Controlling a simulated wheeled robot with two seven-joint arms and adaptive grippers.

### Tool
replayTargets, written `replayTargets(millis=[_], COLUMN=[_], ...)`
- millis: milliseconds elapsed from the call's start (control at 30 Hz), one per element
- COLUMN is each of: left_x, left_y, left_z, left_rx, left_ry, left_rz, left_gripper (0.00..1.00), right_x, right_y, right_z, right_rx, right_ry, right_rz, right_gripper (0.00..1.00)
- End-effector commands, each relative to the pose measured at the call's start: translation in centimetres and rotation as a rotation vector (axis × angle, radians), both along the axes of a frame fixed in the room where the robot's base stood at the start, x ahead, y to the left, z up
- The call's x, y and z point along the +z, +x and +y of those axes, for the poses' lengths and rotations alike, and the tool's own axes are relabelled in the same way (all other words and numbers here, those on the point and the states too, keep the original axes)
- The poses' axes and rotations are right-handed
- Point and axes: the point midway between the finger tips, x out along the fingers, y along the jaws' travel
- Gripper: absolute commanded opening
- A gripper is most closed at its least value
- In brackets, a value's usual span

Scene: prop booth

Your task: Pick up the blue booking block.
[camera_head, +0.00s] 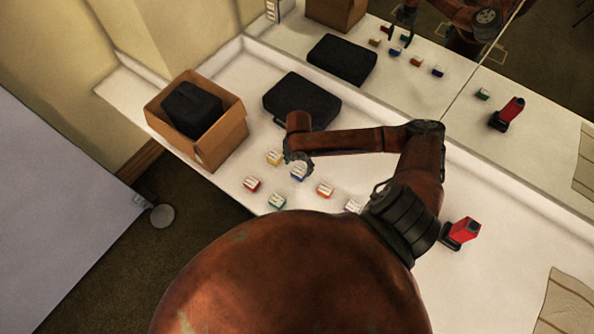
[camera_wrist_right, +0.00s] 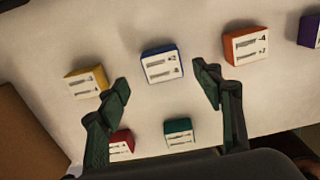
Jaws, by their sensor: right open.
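The blue booking block (camera_head: 298,174) lies on the white counter, a small block with a white labelled top and blue sides. In the right wrist view the blue block (camera_wrist_right: 162,64) sits ahead of and between the spread fingers, touching neither. My right gripper (camera_wrist_right: 162,88) is open and empty. In the head view my right gripper (camera_head: 298,160) hangs over the blue block and partly covers it. My left gripper is not in view.
Close around are a yellow block (camera_wrist_right: 87,82), an orange block (camera_wrist_right: 246,45), a red block (camera_wrist_right: 121,144), a green block (camera_wrist_right: 179,133) and a purple block (camera_wrist_right: 309,30). A cardboard box (camera_head: 222,150), a black case (camera_head: 300,98) and a red device (camera_head: 464,231) stand on the counter. A mirror backs it.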

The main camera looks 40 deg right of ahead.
Motion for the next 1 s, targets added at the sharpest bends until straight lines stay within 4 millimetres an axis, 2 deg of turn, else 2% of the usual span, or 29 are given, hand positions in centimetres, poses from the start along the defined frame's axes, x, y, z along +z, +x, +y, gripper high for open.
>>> replayTargets(millis=[167, 367, 500, 667, 1000], left_x=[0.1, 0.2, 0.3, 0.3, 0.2], left_y=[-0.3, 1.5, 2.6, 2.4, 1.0], left_z=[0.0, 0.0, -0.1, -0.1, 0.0], left_rx=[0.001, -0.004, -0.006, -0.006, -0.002], left_ry=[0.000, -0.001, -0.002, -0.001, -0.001], left_rz=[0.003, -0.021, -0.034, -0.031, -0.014], left_gripper=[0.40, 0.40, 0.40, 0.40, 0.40], right_x=[-2.2, -4.9, -5.4, -5.4, -5.4], right_y=[-0.4, -0.4, -0.4, -0.4, -0.4], right_z=[-0.1, -0.2, -0.2, -0.2, -0.2], right_rx=[-0.002, -0.002, 0.000, 0.000, -0.001], right_ry=[0.001, 0.000, 0.000, 0.000, -0.001], right_rz=[0.003, 0.001, -0.001, -0.001, -0.001], right_gripper=[0.60, 0.60, 0.60, 0.60, 0.37])
